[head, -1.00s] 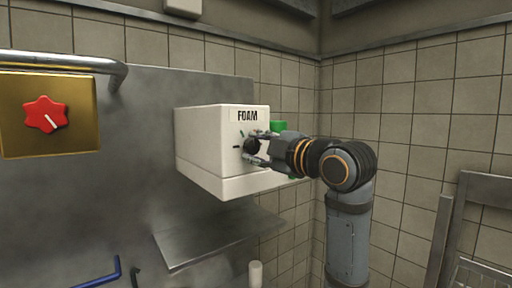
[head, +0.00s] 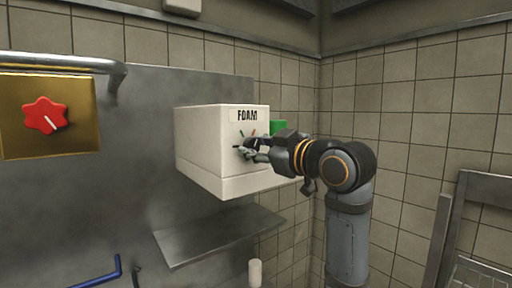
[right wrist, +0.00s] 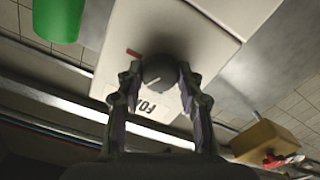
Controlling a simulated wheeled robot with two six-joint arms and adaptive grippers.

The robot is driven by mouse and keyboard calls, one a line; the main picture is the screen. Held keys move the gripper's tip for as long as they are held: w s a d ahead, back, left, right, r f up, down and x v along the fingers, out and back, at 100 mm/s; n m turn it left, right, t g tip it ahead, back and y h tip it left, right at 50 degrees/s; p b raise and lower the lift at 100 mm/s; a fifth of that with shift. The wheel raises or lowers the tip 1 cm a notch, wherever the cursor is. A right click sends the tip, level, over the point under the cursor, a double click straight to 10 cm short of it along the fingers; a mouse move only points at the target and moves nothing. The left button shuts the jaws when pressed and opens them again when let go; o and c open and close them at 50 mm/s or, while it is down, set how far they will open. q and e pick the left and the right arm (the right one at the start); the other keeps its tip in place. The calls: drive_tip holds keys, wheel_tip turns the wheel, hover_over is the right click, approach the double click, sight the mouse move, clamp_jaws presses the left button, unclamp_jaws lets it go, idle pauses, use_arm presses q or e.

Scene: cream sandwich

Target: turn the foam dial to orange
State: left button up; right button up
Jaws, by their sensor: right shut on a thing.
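The white FOAM box (head: 205,150) is on the steel wall panel in the head view. Its face has a green mark (head: 241,133), an orange mark (head: 253,132) and a dark mark at the left. My right gripper (head: 250,148) is at the box face and largely hides the dial there. In the right wrist view the dark round dial (right wrist: 160,72) sits between the two fingers of my right gripper (right wrist: 160,78), which is shut on it. A pale pointer line on the dial slants, not lined up with the red-orange mark (right wrist: 133,53). My left gripper is out of view.
A green object (head: 279,127) is just behind the box's right side. A steel shelf (head: 220,238) is below the box. A brass plate (head: 80,120) with a red knob (head: 45,115) is at the left.

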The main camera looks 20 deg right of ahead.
drive_tip(key=shift+f, duration=0.15)
idle(0.3)
drive_tip(key=o, duration=1.2)
drive_tip(key=shift+v, duration=6.05)
